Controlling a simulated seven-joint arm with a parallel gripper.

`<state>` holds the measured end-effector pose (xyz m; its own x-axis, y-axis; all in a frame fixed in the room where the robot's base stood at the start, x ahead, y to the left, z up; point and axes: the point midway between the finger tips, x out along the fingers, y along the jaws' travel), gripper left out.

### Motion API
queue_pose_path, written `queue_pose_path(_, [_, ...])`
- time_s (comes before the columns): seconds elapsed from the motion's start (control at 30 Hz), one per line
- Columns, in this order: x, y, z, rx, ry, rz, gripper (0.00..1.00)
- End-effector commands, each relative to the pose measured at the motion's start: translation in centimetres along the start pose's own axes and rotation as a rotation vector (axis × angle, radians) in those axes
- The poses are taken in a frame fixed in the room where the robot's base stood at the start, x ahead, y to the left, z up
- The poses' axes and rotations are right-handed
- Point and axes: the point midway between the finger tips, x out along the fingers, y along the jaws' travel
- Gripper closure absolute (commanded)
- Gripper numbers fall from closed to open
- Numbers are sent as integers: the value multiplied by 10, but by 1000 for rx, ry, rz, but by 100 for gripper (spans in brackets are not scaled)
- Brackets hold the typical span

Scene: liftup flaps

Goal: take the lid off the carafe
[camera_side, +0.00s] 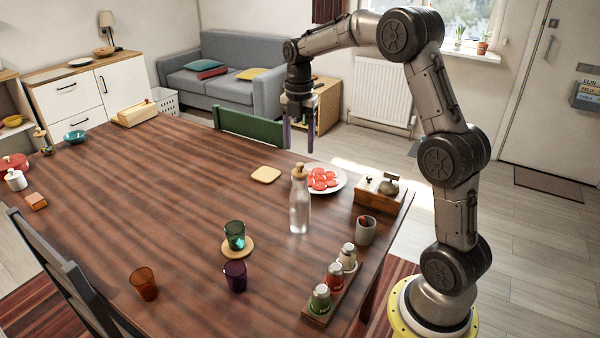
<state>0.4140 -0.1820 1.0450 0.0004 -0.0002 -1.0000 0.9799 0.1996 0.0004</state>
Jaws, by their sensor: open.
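A clear glass carafe (299,207) stands upright on the wooden table, right of the middle. Its tan, knobbed lid (299,171) sits on top of the neck. My gripper (299,148) points down with its two fingers apart and nothing between them. In the picture it is above the lid, with a gap between the fingertips and the lid. How far the gripper is in depth from the carafe I cannot tell from this one view.
A plate of red slices (341,186) is close behind the carafe. A wooden box (368,198) and a grey cup (366,230) stand to its right. A rack of shakers (318,312), a green glass (234,232) and a purple glass (236,283) are nearer. The table's left middle is clear.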

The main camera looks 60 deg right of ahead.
Motion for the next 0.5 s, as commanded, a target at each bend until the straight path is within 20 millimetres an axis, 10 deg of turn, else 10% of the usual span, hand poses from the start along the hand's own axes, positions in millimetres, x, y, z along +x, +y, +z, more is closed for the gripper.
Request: queue_pose_path(0.5, [53, -4, -5, 0, 1, -1, 38])
